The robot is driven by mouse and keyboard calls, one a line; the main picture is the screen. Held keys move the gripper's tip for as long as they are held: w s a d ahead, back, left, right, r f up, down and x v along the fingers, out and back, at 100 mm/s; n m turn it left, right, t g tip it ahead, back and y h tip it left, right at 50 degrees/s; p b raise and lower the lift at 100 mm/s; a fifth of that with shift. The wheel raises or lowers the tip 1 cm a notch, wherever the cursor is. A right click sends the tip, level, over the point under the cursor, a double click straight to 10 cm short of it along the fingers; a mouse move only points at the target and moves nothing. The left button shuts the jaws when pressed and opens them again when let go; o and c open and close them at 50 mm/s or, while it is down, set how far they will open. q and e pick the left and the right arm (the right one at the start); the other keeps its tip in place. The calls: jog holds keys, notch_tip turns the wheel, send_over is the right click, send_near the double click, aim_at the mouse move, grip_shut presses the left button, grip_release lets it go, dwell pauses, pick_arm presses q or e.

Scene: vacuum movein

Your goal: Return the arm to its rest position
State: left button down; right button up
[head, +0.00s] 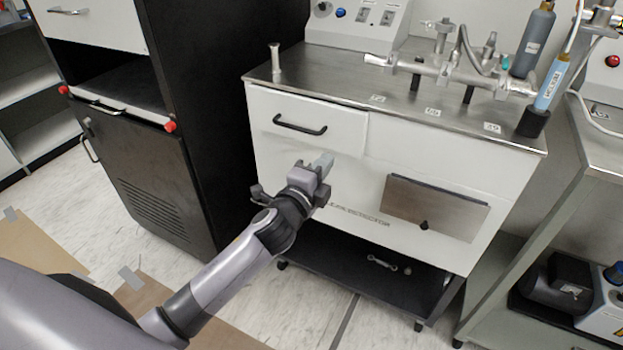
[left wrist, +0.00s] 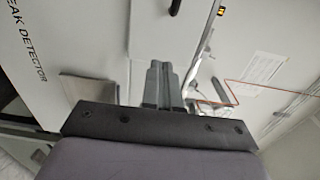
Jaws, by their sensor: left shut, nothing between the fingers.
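My left arm reaches in from the lower left in the head view. Its gripper (head: 322,167) is in front of the white leak detector cabinet (head: 345,196), just below the drawer with the black handle (head: 300,127). The left wrist view shows the gripper fingers (left wrist: 158,82) together, with nothing between them. No object is held. I cannot tell the exact gap between the fingertips and the cabinet front. My right gripper is not in view.
The steel top (head: 340,84) carries a metal pipe manifold (head: 440,68) and a control box (head: 357,22). A metal panel (head: 434,207) is on the cabinet front. A dark cabinet (head: 150,150) stands to the left, a steel side table (head: 590,140) to the right.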

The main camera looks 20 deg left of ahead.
pick_arm(q)
jog(key=shift+s+a, duration=0.15)
jog(key=shift+s, duration=1.15)
jog(key=shift+s+a, duration=0.1)
jog(key=shift+s, duration=1.2)
jog(key=s+f+n+g+p, duration=0.3)
jog(key=s+f+n+p, duration=0.2)
jog(key=s+n, duration=0.3)
jog(key=s+f+n+g+p, duration=0.4)
jog(key=s+n, duration=0.4)
jog(key=s, duration=0.7)
jog(key=shift+s+a+f+n+h+p, duration=0.15)
jog(key=shift+s+f+n+h+p, duration=0.15)
jog(key=shift+f+p, duration=0.5)
jog(key=shift+r, duration=0.15)
